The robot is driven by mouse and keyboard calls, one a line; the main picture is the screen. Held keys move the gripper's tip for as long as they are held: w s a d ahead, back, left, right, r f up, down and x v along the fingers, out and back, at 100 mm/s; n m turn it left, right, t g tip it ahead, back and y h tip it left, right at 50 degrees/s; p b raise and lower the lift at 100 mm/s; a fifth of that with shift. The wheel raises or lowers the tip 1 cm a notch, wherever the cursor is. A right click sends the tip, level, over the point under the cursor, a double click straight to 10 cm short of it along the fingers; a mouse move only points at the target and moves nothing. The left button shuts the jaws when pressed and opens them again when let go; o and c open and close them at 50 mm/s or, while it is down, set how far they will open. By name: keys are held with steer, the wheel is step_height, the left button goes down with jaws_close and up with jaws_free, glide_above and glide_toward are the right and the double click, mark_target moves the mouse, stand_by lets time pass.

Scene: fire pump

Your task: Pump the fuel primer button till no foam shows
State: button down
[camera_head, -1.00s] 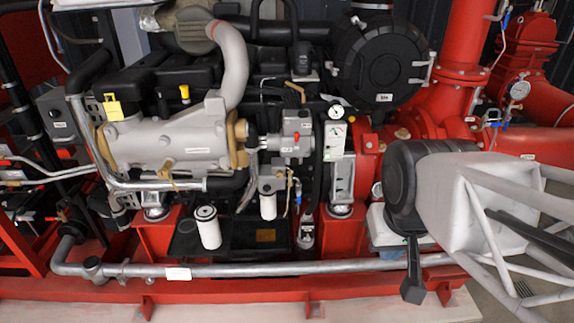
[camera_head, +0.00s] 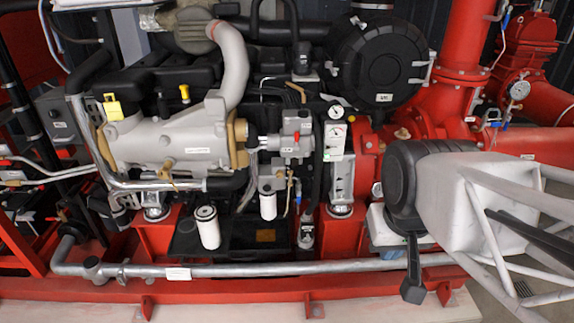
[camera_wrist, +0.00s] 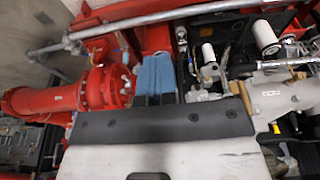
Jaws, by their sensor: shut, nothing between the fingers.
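The small white fuel filter (camera_head: 268,206) hangs under a grey filter head (camera_head: 271,182) at the middle of the engine. In the wrist view the white filter (camera_wrist: 208,53) is right of centre, up from the hand. I cannot make out the primer button for certain, nor any foam; both are too small or hidden. My gripper (camera_head: 385,258) hangs right of the filters in the head view, well apart from them, largely under my arm. In the wrist view its blue fingers (camera_wrist: 156,72) lie together, shut and empty, beyond the dark edge of the hand.
A larger white filter (camera_head: 207,229) is at the left. A grey pipe (camera_head: 320,268) runs along the front of the red frame. Red pump piping (camera_wrist: 45,100) is on the other side.

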mark_target(267, 188)
steer(key=w+a+f+n+h, duration=0.15)
steer(key=w+f, duration=0.25)
steer(key=w, duration=0.6)
steer(key=w+a+f+n+t+h, duration=0.1)
steer(key=w+f+n+h, duration=0.2)
steer(key=w, duration=0.7)
steer(key=w+a+f+n+h, duration=0.1)
steer(key=w+a+f+h, duration=0.2)
steer(key=w, duration=0.6)
steer(key=w+a+f+n+t, duration=0.2)
steer(key=w+a+f, duration=0.3)
steer(key=f, duration=0.3)
steer(key=w+a+f+n+t+y, duration=0.1)
steer(key=w+a+f+n+t, duration=0.1)
steer(key=w+a+f, duration=0.3)
steer(key=w+a+f+n+t, duration=0.2)
steer(key=w+a+f, duration=0.3)
steer(key=f, duration=0.5)
steer(key=shift+a+f+n, duration=0.3)
steer(key=shift+a+n, duration=0.3)
steer(key=shift+n, duration=0.05)
steer(key=w, duration=0.8)
steer(key=shift+w, duration=0.35)
